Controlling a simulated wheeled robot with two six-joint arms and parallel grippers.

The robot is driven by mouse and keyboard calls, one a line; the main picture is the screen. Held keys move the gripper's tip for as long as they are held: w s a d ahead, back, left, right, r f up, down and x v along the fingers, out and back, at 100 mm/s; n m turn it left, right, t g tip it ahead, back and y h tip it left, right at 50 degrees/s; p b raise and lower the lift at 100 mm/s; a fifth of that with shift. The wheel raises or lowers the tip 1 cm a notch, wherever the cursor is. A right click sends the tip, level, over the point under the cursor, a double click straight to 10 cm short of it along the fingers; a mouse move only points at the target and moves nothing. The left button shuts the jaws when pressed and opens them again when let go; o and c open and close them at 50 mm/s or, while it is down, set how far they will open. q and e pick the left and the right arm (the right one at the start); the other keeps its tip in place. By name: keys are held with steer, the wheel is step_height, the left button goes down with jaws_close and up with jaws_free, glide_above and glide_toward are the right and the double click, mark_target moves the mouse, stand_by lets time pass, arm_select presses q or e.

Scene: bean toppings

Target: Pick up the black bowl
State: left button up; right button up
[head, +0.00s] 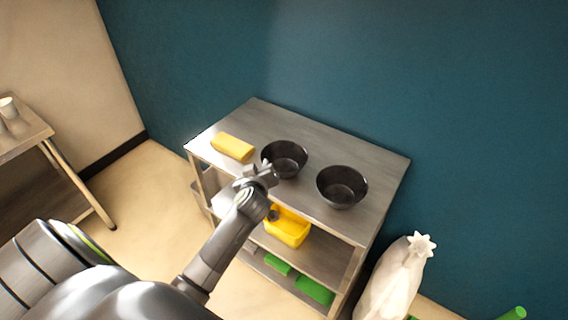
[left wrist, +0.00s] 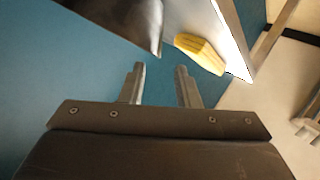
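Two black bowls stand on the top of a metal shelf unit in the head view: a left bowl (head: 290,160) and a right bowl (head: 342,187). My left gripper (head: 264,170) is at the front left rim of the left bowl; whether it touches cannot be told. In the left wrist view the two fingers of my left gripper (left wrist: 160,75) stand apart with nothing between them. A dark bowl edge (left wrist: 140,22) shows just beyond the fingers there. My right gripper is not in view.
A yellow block (head: 233,147) lies left of the bowls on the shelf top (head: 380,160), and shows in the left wrist view (left wrist: 200,52). A yellow bin (head: 288,230) and green items (head: 314,290) sit on lower shelves. A white sack (head: 395,280) stands right.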

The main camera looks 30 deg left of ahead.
arm_select(q)
steer(key=shift+p+x, duration=0.4)
steer(key=shift+x, duration=0.55)
steer(key=shift+p+x, duration=0.3)
steer(key=shift+x, duration=1.55)
steer(key=shift+w+d, duration=0.1)
steer(key=shift+d, duration=0.05)
jaws_close()
